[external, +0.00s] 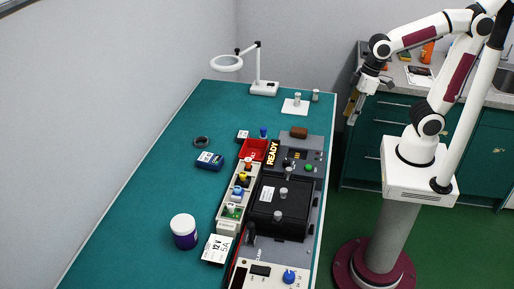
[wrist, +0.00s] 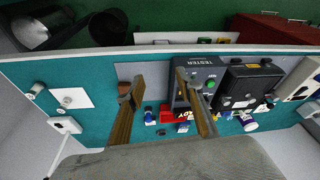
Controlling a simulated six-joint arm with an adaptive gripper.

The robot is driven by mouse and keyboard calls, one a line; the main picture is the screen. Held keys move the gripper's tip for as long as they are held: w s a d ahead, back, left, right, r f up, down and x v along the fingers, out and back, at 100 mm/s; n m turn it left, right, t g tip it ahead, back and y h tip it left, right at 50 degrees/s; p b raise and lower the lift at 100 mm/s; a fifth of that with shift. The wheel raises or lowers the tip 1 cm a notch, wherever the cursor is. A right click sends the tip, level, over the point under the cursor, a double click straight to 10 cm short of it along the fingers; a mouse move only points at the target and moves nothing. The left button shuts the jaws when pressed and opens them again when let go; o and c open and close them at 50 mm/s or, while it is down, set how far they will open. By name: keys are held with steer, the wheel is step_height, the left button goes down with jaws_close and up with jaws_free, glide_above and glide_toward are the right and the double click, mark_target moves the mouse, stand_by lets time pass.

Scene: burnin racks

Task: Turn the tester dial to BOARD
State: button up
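The grey tester (external: 313,156) stands at the right edge of the teal bench, with a lit READY display (external: 273,153) and a green button (external: 309,168). A small dark knob-like part (external: 288,163) is on its top; I cannot read its setting or any BOARD mark. In the wrist view the tester (wrist: 208,60) shows its TESTER label and green button (wrist: 211,84), and my right finger covers part of its panel. My gripper (wrist: 157,84) is open and empty, its brown fingers wide apart. In the external view my gripper (external: 354,106) hangs beyond the bench's right edge, apart from the tester.
A black lidded box (external: 280,208) stands in front of the tester. A power supply with a blue knob (external: 289,276) is nearer. A red bin (external: 253,149) and a row of coloured parts (external: 238,192) lie left. A magnifier lamp (external: 262,87) stands at the far end.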

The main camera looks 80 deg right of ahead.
steer(key=w+a+f+n, duration=0.1)
steer(key=w+a, duration=0.2)
steer(key=w, duration=0.1)
steer(key=w+a+f+n, duration=0.1)
steer(key=w+a+f, duration=0.1)
steer(key=w+a, duration=0.2)
steer(key=w+a+f+n+y, duration=0.1)
steer(key=w+a+f+n, duration=0.1)
steer(key=w+a, duration=0.1)
steer(key=shift+w+a+g, duration=0.4)
steer(key=shift+a, duration=0.2)
steer(key=n+y, duration=0.1)
steer(key=n, duration=0.1)
glide_toward(287, 160)
steer(key=s+f, duration=0.1)
steer(key=f, duration=0.1)
steer(key=shift+w+a+r+n+t, duration=0.1)
steer(key=shift+a+r+n+t, duration=0.15)
steer(key=shift+r+t, duration=0.3)
steer(key=shift+f, duration=0.1)
steer(key=shift+f, duration=0.1)
steer(key=shift+x, duration=3.8)
jaws_close()
